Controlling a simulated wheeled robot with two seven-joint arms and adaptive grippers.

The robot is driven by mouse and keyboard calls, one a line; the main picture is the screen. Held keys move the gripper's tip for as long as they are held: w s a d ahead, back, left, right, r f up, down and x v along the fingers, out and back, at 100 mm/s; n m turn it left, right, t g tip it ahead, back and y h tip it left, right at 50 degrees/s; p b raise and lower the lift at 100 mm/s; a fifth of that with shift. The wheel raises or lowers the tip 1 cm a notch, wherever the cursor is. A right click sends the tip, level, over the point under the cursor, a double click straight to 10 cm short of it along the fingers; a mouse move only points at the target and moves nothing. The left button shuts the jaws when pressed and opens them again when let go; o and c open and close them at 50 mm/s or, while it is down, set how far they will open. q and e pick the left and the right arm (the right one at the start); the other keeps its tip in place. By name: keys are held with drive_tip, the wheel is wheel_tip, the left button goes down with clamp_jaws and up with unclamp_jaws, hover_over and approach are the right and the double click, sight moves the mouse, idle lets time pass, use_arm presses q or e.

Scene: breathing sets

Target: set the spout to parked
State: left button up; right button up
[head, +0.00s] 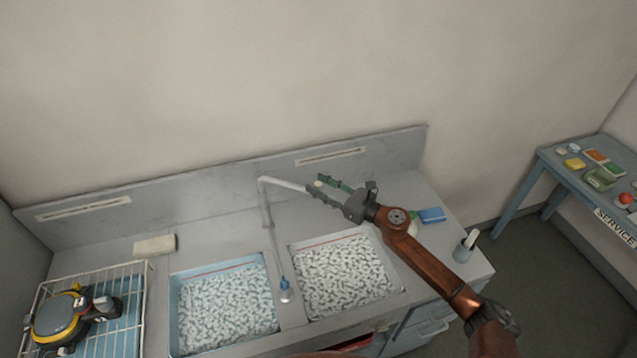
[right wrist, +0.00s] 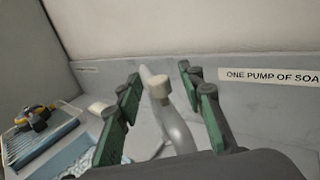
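The spout (head: 284,184) is a pale bent pipe. It rises from the deck behind the divider between two basins, and its upper arm points right in the head view. My right gripper (head: 316,184) is at the spout's free end, its fingers open on either side. In the right wrist view the spout (right wrist: 177,128), with its beige tip, shows between the green finger pads (right wrist: 158,74), with gaps on both sides. I see no parked mark. My left gripper is not in view.
The left basin (head: 174,310) is blue-lined; the right basin (head: 297,262) is grey. A wire rack (head: 140,318) with a yellow-black breathing set stands at left, a beige block (head: 155,245) behind it. A blue-tipped fitting (head: 286,290) stands on the divider. A splashback (head: 215,200) runs behind.

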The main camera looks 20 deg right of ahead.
drive_tip(key=shift+w+a, duration=0.15)
drive_tip(key=shift+a, duration=0.05)
drive_tip(key=shift+c, duration=0.7)
clamp_jaws()
